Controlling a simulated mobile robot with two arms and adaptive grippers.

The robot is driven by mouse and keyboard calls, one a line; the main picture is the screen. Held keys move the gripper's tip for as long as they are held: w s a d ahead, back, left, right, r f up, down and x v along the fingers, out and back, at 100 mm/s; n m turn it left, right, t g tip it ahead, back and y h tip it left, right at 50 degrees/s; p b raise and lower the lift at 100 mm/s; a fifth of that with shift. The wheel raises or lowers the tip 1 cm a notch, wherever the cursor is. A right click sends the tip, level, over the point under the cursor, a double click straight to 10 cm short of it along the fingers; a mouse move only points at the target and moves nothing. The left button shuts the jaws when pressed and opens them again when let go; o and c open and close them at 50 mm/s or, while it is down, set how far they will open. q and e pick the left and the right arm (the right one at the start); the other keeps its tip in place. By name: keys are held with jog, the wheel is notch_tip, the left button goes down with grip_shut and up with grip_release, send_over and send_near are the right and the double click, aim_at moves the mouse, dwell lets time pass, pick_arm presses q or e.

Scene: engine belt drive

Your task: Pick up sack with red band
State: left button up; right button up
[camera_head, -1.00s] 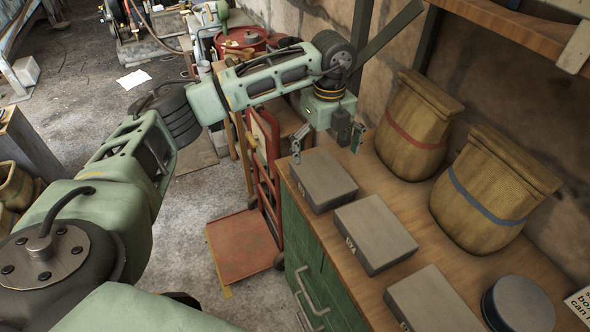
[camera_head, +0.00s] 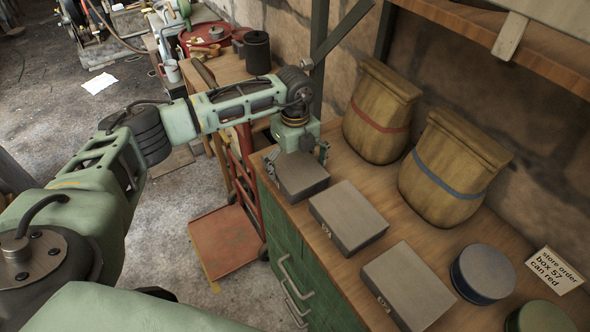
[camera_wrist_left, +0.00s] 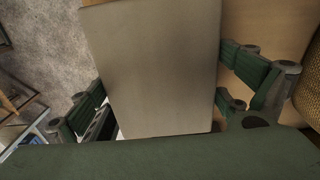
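The sack with the red band (camera_head: 372,140) is tan and stands upright on the wooden bench top, against the wall. My left gripper (camera_head: 298,160) points down at the far grey box (camera_head: 303,180), left of this sack and apart from it. In the left wrist view, the fingers (camera_wrist_left: 162,95) are spread on both sides of the box (camera_wrist_left: 155,50). Whether they touch its sides is unclear. The sack with the blue band (camera_head: 435,195) stands nearer, right of the red-banded one. My right gripper is not in view.
Two more grey boxes (camera_head: 348,217) (camera_head: 410,290) and a round dark can (camera_head: 483,274) are on the bench. A sign (camera_head: 555,270) reads "store order box 57 can red". A shelf (camera_head: 500,40) overhangs the sacks. A red hand truck (camera_head: 225,240) stands left of the bench.

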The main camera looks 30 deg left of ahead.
pick_arm(q)
jog(key=c, duration=0.9)
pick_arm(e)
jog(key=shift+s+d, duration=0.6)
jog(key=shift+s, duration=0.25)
pick_arm(q)
jog(key=shift+r, duration=0.1)
